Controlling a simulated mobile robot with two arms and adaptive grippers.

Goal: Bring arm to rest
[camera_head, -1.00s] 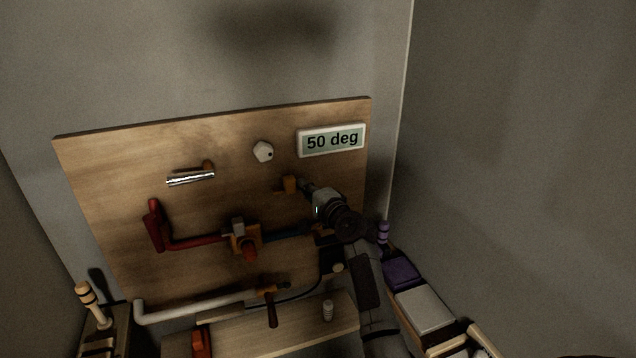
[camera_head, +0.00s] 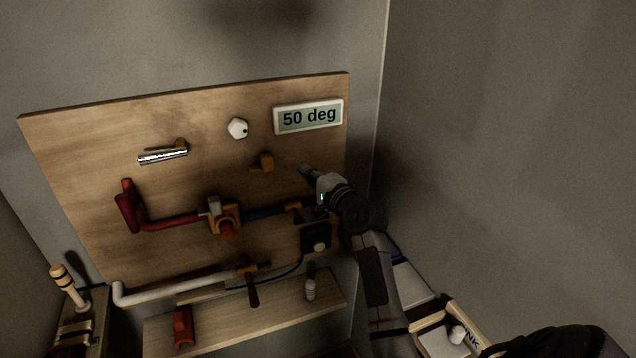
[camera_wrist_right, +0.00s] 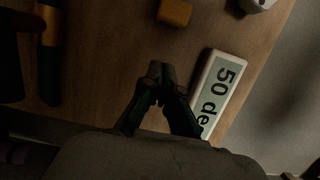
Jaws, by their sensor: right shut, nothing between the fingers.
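My right gripper (camera_head: 306,171) is in front of the right part of the wooden board, below the display. In the right wrist view its two fingers (camera_wrist_right: 159,74) are together with nothing between them. An orange block (camera_head: 263,162) on the board is to the left of the fingertips, apart from them; it also shows in the right wrist view (camera_wrist_right: 175,12). The display (camera_head: 308,116) reads "50 deg" and sits above the gripper. My left gripper is not in view.
The wooden board (camera_head: 90,130) carries a white knob (camera_head: 238,128), red pipe (camera_head: 172,223), blue pipe (camera_head: 266,212) and white pipe (camera_head: 180,287). A shelf (camera_head: 235,322) juts out below. An open box (camera_head: 450,338) stands at lower right. The grey right wall is bare.

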